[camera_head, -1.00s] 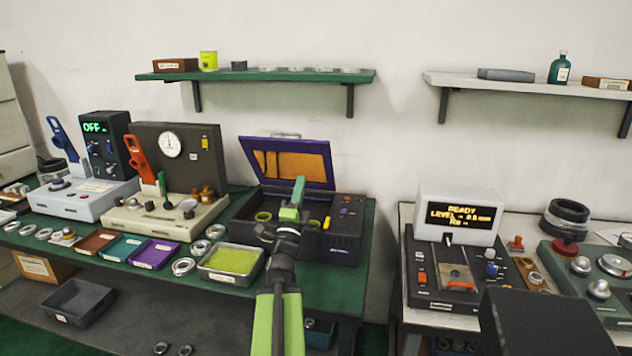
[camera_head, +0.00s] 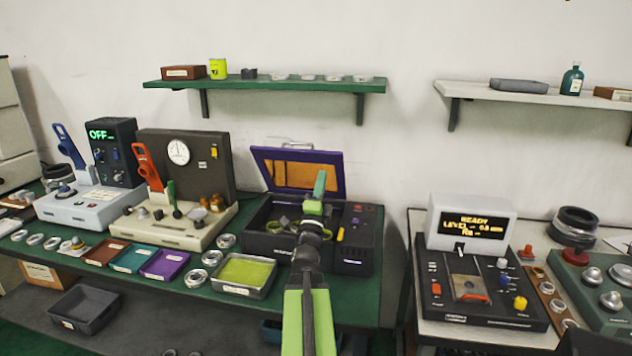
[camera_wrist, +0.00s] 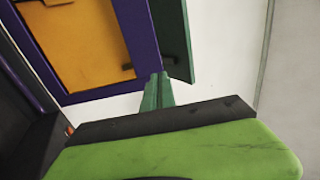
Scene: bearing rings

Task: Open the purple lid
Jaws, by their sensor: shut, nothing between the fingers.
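The purple lid (camera_head: 337,160) stands raised at the back of a dark box machine (camera_head: 268,243), tilted back toward the wall, with its orange inner face showing. A metal handle shows at its top edge. The lid's purple frame and orange panel also fill the upper left of the wrist view (camera_wrist: 140,35). My gripper (camera_head: 319,185) is shut and empty, in front of the lid's lower right part in the head view. Its green fingertips (camera_wrist: 157,92) show close to the lid's lower right corner in the wrist view; I cannot tell whether they touch it.
Green rings lie inside the open box. A tray with a yellow-green pad (camera_head: 215,283) and several metal rings stand left of the box. A beige gauge machine (camera_head: 185,229) is further left. A green shelf (camera_head: 265,87) hangs above. Right of a gap stands the READY machine (camera_head: 476,300).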

